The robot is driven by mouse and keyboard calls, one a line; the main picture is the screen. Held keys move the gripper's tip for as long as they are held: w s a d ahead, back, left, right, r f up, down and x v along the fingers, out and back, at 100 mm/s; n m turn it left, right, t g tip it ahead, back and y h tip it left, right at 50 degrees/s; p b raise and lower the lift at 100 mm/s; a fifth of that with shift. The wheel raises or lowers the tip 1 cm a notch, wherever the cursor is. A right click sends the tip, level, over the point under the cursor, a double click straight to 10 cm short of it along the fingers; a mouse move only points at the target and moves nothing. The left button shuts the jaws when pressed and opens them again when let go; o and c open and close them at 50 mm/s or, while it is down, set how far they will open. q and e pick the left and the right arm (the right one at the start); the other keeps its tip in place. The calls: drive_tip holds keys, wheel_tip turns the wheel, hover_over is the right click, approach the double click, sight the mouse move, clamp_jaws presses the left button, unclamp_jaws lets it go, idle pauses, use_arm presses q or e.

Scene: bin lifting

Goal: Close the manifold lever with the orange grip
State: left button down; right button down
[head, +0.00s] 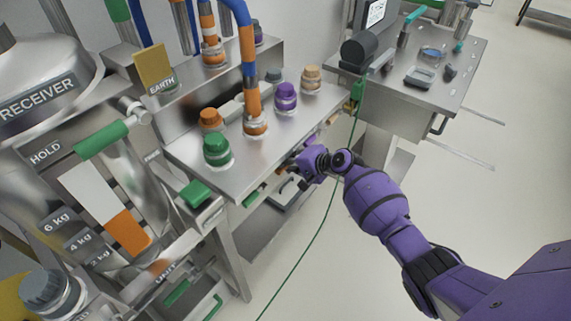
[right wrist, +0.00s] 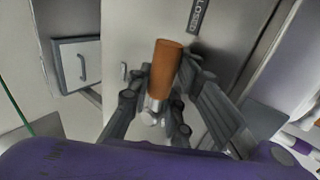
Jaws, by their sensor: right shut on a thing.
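The lever with the orange grip (right wrist: 165,68) shows in the right wrist view as an orange-brown cylinder on a metal stem, standing out from a pale panel. My right gripper (right wrist: 157,100) has its dark fingers on both sides of the lever and is shut on it. The label (right wrist: 195,15), partly cut off and reading "LOSED", is just above the grip. In the head view my right gripper (head: 290,170) reaches under the front edge of the steel bench, and the lever there is mostly hidden by the gripper. My left gripper is not in view.
The steel bench (head: 190,155) carries green, orange and purple capped fittings and hoses. A receiver vessel (head: 35,75) stands at the left. A green cable (head: 325,215) hangs close to my right arm. Open floor (head: 480,190) lies to the right.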

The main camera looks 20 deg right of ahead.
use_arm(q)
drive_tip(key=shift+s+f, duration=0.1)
use_arm(e)
drive_tip(key=c, duration=1.9)
unclamp_jaws()
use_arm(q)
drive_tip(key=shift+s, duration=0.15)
use_arm(e)
drive_tip(key=shift+o, duration=0.2)
drive_tip(key=shift+s+d, duration=0.1)
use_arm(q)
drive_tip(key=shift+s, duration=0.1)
use_arm(e)
drive_tip(key=shift+r, duration=0.1)
drive_tip(key=v, duration=1.2)
